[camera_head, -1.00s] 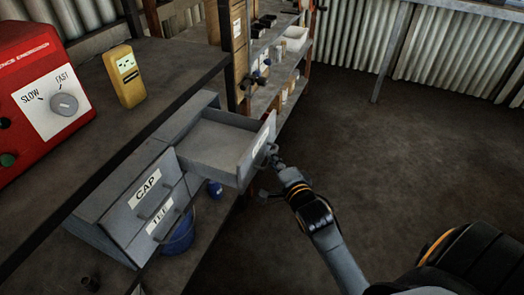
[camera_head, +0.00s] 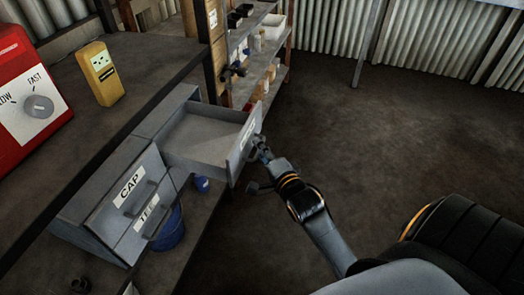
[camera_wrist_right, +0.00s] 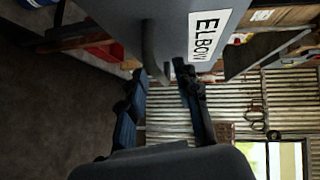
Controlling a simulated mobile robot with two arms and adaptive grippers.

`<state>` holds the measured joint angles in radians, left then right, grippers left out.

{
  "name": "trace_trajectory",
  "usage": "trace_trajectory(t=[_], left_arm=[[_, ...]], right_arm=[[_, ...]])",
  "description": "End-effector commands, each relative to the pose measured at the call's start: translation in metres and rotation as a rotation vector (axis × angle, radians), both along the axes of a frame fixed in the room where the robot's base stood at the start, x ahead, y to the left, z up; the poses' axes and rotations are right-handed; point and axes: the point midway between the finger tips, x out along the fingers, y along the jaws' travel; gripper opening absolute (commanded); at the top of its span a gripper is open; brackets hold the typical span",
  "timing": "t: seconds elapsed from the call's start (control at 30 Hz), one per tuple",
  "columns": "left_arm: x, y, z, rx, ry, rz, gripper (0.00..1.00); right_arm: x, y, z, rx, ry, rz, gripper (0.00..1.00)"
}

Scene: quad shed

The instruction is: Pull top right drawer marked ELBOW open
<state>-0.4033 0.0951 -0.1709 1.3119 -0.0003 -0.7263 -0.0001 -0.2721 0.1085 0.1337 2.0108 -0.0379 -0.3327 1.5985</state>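The grey top right drawer (camera_head: 205,138) is pulled well out of its cabinet, and its tray looks empty. Its front faces away to the right in the head view; in the wrist view the front's label reads ELBOW (camera_wrist_right: 207,35). A curved grey handle (camera_wrist_right: 152,52) is on that front. My right gripper (camera_head: 257,168) is at the outer side of the drawer front. In the wrist view its fingers (camera_wrist_right: 160,82) are spread apart, with the handle's end between or just beyond their tips; contact cannot be told. My left gripper is not in view.
Closed drawers marked CAP (camera_head: 130,186) and one partly hidden label sit beside the open one. A blue bucket (camera_head: 170,232) is below. A red machine (camera_head: 25,95) and a yellow meter (camera_head: 100,72) stand on the bench above. Floor to the right is clear.

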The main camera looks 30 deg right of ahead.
Motion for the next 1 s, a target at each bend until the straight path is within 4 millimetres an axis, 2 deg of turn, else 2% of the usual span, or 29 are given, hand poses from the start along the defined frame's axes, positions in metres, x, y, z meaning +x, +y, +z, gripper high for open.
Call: trace_trajectory(t=[0.13,0.23,0.5,0.7,0.83,1.0], left_arm=[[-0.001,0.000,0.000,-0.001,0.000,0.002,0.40],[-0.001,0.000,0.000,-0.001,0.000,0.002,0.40],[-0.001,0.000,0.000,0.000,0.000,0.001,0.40],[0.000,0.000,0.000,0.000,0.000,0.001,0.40],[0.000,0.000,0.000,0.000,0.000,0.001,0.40],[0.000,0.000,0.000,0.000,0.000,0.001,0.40]], right_arm=[[-0.004,0.001,0.001,0.000,0.000,0.000,0.32],[-0.016,0.002,0.002,0.002,0.001,0.000,0.32],[-0.073,0.010,0.010,0.001,0.004,-0.001,0.32],[-0.105,0.014,0.014,0.001,0.004,-0.001,0.32],[-0.115,0.015,0.016,0.000,0.002,0.000,0.32],[-0.118,0.016,0.018,-0.001,0.000,0.000,0.32]])
